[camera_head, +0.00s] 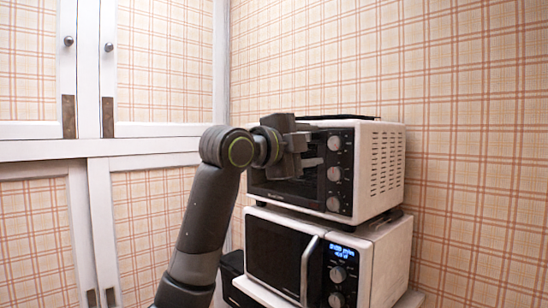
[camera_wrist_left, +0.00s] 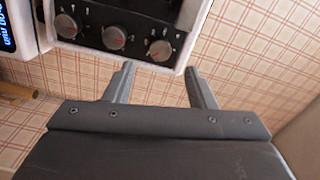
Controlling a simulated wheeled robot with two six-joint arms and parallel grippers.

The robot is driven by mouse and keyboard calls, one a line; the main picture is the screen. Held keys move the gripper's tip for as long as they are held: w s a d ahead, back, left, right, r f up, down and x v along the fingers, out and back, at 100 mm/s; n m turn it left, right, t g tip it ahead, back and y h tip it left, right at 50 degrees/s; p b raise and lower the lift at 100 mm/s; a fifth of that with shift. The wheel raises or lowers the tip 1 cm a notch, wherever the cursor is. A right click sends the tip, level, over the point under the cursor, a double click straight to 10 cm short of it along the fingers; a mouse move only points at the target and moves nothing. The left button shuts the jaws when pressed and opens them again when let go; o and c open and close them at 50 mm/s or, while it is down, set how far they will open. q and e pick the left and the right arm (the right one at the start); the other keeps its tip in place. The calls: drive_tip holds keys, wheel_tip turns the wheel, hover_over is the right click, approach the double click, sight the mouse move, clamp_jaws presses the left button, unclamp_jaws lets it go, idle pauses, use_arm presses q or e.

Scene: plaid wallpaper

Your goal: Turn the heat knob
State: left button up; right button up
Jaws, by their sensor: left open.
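A white toaster oven (camera_head: 378,170) with a dark front carries three grey knobs in a vertical row on its right side: top knob (camera_head: 334,143), middle knob (camera_head: 334,174), bottom knob (camera_head: 334,204). I cannot read which is the heat knob. My left gripper (camera_head: 317,152) is open in front of the oven, by the top knob. In the left wrist view the knobs run sideways, with red pointers. The top knob (camera_wrist_left: 160,50) appears just past the open fingertips (camera_wrist_left: 160,68), roughly centred between them, with nothing gripped. My right gripper is out of view.
The oven stands on a white microwave (camera_head: 385,262) with a lit blue display, a handle (camera_head: 308,268) and its own knobs. White-framed cabinets (camera_head: 150,145) fill the left. A plaid wall (camera_head: 470,150) is behind and to the right.

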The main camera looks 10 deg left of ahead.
use_arm(q)
drive_tip(key=b+v, duration=0.2)
drive_tip(key=v, duration=0.8)
drive_tip(key=shift+s, duration=0.15)
drive_tip(key=shift+a, duration=0.1)
